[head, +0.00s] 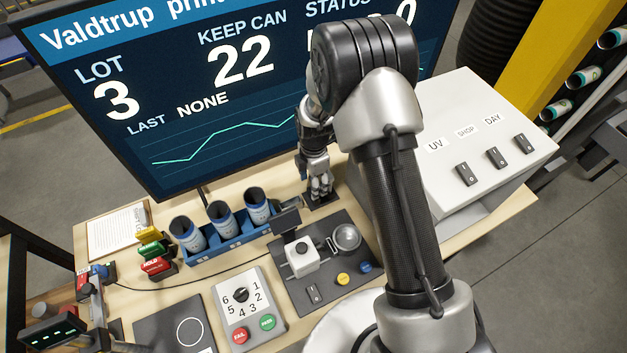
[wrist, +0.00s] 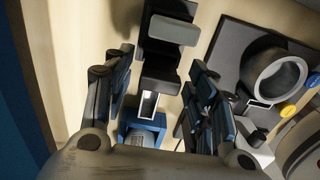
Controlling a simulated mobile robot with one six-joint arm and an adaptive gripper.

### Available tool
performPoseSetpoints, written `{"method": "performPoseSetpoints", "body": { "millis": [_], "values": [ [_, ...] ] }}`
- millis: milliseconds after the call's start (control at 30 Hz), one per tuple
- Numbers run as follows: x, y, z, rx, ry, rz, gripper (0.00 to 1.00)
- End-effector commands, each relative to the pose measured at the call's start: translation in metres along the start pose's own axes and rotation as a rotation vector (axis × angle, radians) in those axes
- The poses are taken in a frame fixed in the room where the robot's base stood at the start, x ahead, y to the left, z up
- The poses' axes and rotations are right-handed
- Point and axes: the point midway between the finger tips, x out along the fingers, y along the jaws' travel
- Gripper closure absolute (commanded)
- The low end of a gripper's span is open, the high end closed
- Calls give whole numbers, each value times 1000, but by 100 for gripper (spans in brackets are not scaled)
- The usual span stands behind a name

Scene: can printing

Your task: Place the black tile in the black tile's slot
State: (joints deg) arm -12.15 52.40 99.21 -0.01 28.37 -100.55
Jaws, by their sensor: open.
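My gripper (head: 319,188) is low over the back of the bench, just right of the blue can rack. It is open in the wrist view (wrist: 158,70), with a finger on each side of a dark stepped piece (wrist: 160,72). A flat grey-black plate (wrist: 173,30) shows at the far end of that piece. I cannot tell whether this plate is the black tile, or which recess is its slot. In the head view a dark flat base (head: 323,200) shows under my fingers, partly hidden by them. No contact can be made out.
A dark panel (head: 345,285) with a white block (head: 301,257), round ring and buttons is in front. A large screen (head: 200,110) stands behind. A white switch box (head: 480,140) is at right.

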Motion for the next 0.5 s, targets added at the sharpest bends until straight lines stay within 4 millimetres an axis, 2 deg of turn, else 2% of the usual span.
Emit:
{"method": "performPoseSetpoints", "body": {
  "millis": [167,500],
  "values": [
    [-24,1,0,0,-1,4,48],
    [-96,1,0,0,-1,4,48]
  ]
}}
